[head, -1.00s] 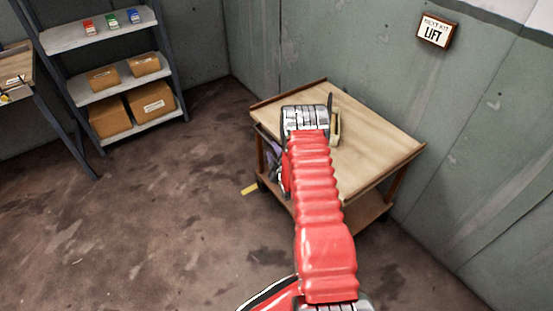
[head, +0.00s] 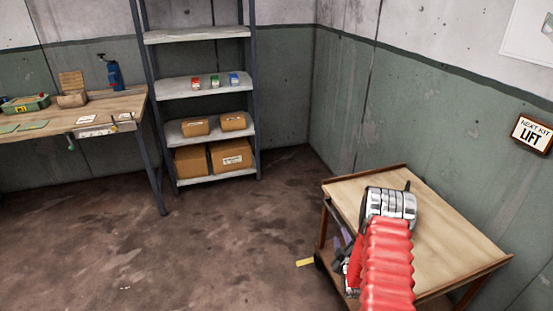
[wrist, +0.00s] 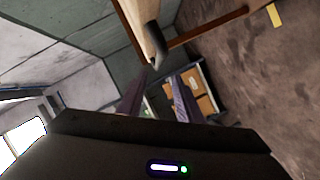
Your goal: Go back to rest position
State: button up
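My red arm with its metal wrist joint reaches over the wooden cart (head: 460,225) in the head view. My gripper (head: 345,245) hangs at the cart's left side, mostly hidden by the arm. In the wrist view my gripper (wrist: 160,88) shows two purplish fingers apart, with nothing seen between them. I see no object held. Whether the gripper touches the cart cannot be told.
A metal shelf (head: 199,36) with cardboard boxes (head: 232,155) and small coloured boxes (head: 214,81) stands at the back. A workbench (head: 105,105) is at the left. The middle floor is open.

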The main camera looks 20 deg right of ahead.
jog(key=shift+r, duration=0.1)
jog(key=w+a+r+m+g+y, duration=0.15)
jog(key=a+r, duration=0.25)
jog(key=r, duration=0.7)
jog(key=w+a+r+m+g, duration=0.15)
jog(key=a+r, duration=0.35)
jog(key=r, duration=0.6)
jog(key=s+a+r+m+g+y, duration=0.1)
jog(key=s+a+r+m+g, duration=0.1)
jog(key=s+a+r, duration=0.95)
jog(key=s+a+r+m+g, duration=0.1)
jog(key=s+a+r, duration=0.1)
jog(key=s, duration=0.7)
jog(key=s+a+r+m+g+y, duration=0.1)
jog(key=s+a+r, duration=0.2)
jog(key=s, duration=0.6)
jog(key=s+a+r+m+g+y, duration=0.1)
jog(key=s+a+r+g, duration=0.1)
jog(key=s+a, duration=0.3)
jog(key=s, duration=0.4)
jog(key=shift+a+r, duration=0.35)
